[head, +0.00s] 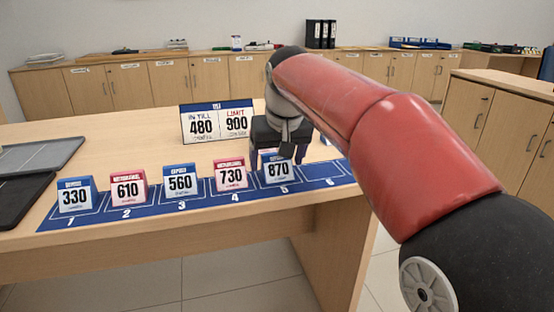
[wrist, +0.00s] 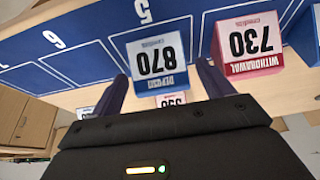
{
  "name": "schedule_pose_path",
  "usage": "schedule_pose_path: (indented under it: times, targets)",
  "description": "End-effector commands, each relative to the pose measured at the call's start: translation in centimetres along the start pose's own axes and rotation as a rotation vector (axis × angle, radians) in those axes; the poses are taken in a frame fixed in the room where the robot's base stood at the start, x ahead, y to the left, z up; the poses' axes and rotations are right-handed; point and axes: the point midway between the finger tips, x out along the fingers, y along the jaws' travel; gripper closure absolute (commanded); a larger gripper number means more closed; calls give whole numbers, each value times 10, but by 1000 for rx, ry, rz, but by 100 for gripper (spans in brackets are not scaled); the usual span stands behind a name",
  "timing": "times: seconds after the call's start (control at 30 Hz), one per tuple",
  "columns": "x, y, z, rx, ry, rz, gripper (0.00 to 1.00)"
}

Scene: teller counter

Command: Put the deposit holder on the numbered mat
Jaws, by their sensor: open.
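The blue deposit holder marked 870 (head: 277,170) stands upright on space 5 of the blue numbered mat (head: 145,213). It shows upside down in the wrist view (wrist: 158,63). My gripper (head: 285,152) is open just above and behind it. In the wrist view my gripper's fingers (wrist: 163,80) are at either side of the holder's lower part in the picture; I cannot tell if they touch it. Deposit holders 330 (head: 75,196) and 560 (head: 180,183) stand on spaces 1 and 3. Pink withdrawal holders 610 (head: 128,188) and 730 (head: 230,175) stand on 2 and 4. Space 6 is bare.
A till sign (head: 216,122) reading 480 and limit 900 stands behind the mat. Two partly hidden holders, one pink-edged (wrist: 170,99), show beyond my fingers in the wrist view. Dark trays (head: 25,193) lie at the counter's left. Cabinets line the back wall.

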Motion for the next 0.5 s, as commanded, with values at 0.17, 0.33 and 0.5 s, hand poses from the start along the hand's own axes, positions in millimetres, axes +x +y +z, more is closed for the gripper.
schedule_pose_path:
  times: [0.17, 0.33, 0.5]
  targets:
    - [-39, 0, -2, 1, 6, 0, 20]
    - [-76, 0, -2, 1, 5, 0, 20]
    - [-102, 0, -1, 0, 4, 0, 20]
